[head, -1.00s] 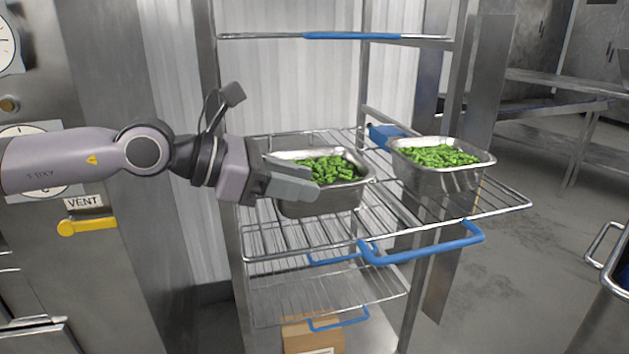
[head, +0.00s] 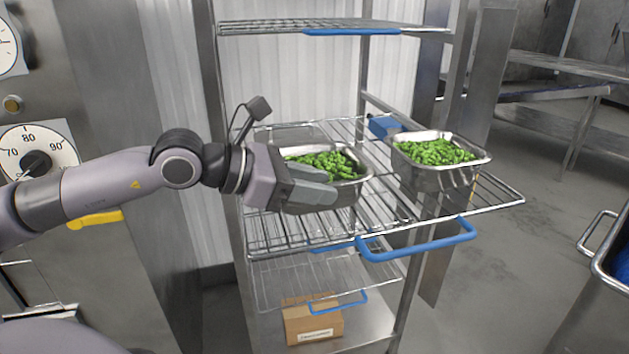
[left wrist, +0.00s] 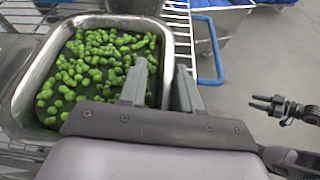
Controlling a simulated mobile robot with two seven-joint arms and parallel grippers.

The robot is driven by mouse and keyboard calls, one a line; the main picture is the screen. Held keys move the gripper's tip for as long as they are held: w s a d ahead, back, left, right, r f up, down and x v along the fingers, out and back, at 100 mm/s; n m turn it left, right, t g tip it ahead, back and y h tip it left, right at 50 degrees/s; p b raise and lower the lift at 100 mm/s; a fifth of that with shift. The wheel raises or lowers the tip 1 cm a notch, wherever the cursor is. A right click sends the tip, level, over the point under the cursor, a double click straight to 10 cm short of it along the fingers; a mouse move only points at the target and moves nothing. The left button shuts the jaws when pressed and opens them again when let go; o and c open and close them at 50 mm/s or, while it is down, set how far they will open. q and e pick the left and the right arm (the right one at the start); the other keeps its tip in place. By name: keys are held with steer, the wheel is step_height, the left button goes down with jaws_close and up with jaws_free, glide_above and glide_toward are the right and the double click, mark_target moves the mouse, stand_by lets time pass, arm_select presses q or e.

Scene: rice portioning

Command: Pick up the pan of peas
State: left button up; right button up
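The pan of peas (head: 350,180) is a metal pan of round green peas on the left of the wire shelf. My left gripper (head: 332,188) is at its near left side and covers part of it in the head view. In the left wrist view, the fingers (left wrist: 160,90) stand apart. One finger is over the inside of the pan (left wrist: 25,95), the other outside, with the right rim running between them. I cannot see whether they touch the rim.
A second metal pan (head: 440,178) with green pieces stands to the right on the same wire shelf (head: 290,232). The shelf has a blue front handle (head: 420,243). A shelf is above; a cardboard box (head: 313,325) is below. An oven-like panel (head: 100,130) stands left.

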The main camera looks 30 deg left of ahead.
arm_select(q)
jaws_close()
stand_by(1.3)
steer(key=shift+r, duration=0.2)
